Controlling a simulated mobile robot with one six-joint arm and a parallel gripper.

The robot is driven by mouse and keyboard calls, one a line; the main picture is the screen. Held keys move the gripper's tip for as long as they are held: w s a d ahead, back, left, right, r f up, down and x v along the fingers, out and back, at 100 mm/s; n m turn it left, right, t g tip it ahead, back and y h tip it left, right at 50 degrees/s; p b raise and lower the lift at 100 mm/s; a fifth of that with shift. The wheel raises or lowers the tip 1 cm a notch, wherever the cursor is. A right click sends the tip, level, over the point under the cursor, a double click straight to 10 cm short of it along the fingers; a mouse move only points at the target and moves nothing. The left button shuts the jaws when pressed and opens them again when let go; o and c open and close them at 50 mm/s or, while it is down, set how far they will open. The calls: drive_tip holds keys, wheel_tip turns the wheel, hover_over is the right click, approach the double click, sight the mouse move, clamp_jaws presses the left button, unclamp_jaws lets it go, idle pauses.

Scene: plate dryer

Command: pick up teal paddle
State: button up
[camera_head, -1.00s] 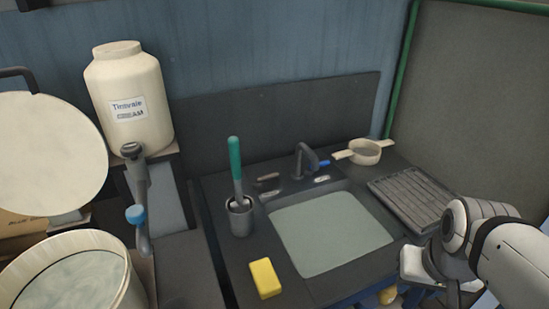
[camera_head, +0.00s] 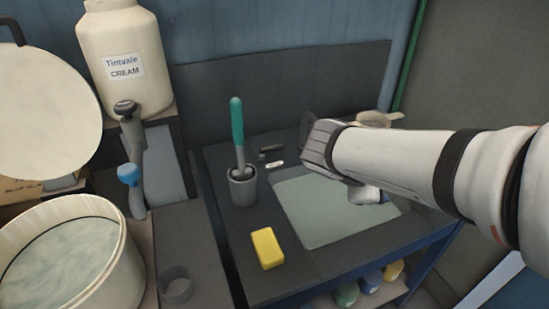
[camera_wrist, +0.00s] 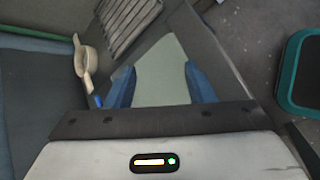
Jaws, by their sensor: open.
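The teal paddle (camera_head: 238,130) stands with its teal handle up in a grey cup (camera_head: 243,190) at the left edge of the sink counter. Its lower end is hidden in the cup. My gripper (camera_head: 383,196) is over the right part of the sink, apart from the paddle and to its right, partly hidden by my arm. In the wrist view my gripper (camera_wrist: 160,84) shows two blue fingers spread apart with nothing between them. The paddle is not in the wrist view.
A yellow sponge (camera_head: 267,248) lies in front of the cup. The sink basin (camera_head: 312,215) is right of it. A cream dispenser (camera_head: 125,60) and round tub (camera_head: 118,275) stand left. The wrist view shows a strainer (camera_wrist: 88,65) and ribbed rack (camera_wrist: 128,25).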

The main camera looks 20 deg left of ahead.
drive_tip(key=w+a+r+n+t+y+b, duration=0.1)
drive_tip(key=w+a+n+t, duration=0.1)
drive_tip(key=a+n, duration=0.3)
drive_tip(key=w+a+r+n+t+b, duration=0.1)
drive_tip(key=a+n+t, duration=0.2)
drive_tip(key=a, duration=0.4)
drive_tip(key=n+t+y+b, duration=0.1)
drive_tip(key=n+t+y, duration=0.5)
drive_tip(key=n, duration=0.4)
approach(233, 111)
drive_tip(key=w, duration=0.4)
drive_tip(key=shift+w+f+n+y, duration=0.15)
drive_tip(key=shift+n+y, duration=0.15)
drive_tip(key=shift+y, duration=0.1)
drive_tip(key=w, duration=0.7)
drive_tip(key=shift+w+a+r, duration=0.15)
drive_tip(key=shift+a+r, duration=0.1)
drive_tip(key=shift+r, duration=0.05)
drive_tip(key=c, duration=1)
drive_tip(key=shift+r, duration=0.1)
drive_tip(key=shift+c, duration=0.2)
